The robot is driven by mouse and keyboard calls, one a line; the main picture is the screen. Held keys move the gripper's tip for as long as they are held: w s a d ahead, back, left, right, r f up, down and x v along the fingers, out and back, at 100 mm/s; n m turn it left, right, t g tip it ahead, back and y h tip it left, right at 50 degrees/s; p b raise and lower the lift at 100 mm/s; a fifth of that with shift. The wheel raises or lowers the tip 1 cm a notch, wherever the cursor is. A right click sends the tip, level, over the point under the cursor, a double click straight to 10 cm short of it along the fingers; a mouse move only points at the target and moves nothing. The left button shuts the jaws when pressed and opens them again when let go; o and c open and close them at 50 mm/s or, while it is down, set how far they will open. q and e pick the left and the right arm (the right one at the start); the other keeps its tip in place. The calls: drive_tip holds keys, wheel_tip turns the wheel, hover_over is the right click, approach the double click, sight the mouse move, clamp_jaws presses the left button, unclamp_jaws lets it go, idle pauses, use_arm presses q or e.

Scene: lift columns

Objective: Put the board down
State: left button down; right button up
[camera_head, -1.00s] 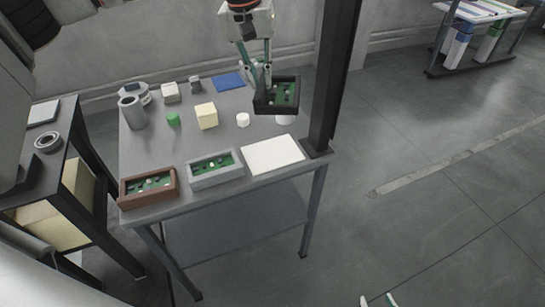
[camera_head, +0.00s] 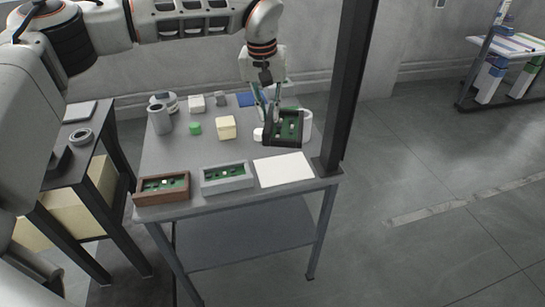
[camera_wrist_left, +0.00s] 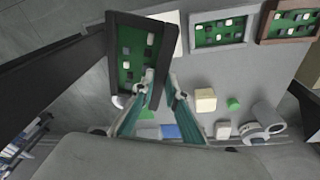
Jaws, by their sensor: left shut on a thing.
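A black-framed board (camera_head: 269,142) with a green face and small black and white parts is held above the right part of the grey table (camera_head: 215,149), tilted in the head view. My left gripper (camera_head: 271,113) is shut on one side edge of it. In the left wrist view the board (camera_wrist_left: 113,50) lies between and beyond the fingers (camera_wrist_left: 160,85), its near end close to them. Whether it touches the table is hard to tell. My right gripper is not in view.
A white panel (camera_head: 283,169) lies at the front right. A grey-framed board (camera_head: 227,185) and a brown-framed board (camera_head: 162,199) lie left of it. A dark post (camera_head: 347,90) rises at right.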

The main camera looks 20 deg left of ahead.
use_arm(q)
wheel_tip(320, 180, down, 14)
drive_tip(key=shift+f+b, duration=0.15)
drive_tip(key=shift+b, duration=0.35)
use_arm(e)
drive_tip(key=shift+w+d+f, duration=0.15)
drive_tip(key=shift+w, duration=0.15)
use_arm(q)
drive_tip(key=c, duration=2)
unclamp_jaws()
drive_tip(key=shift+f, duration=0.1)
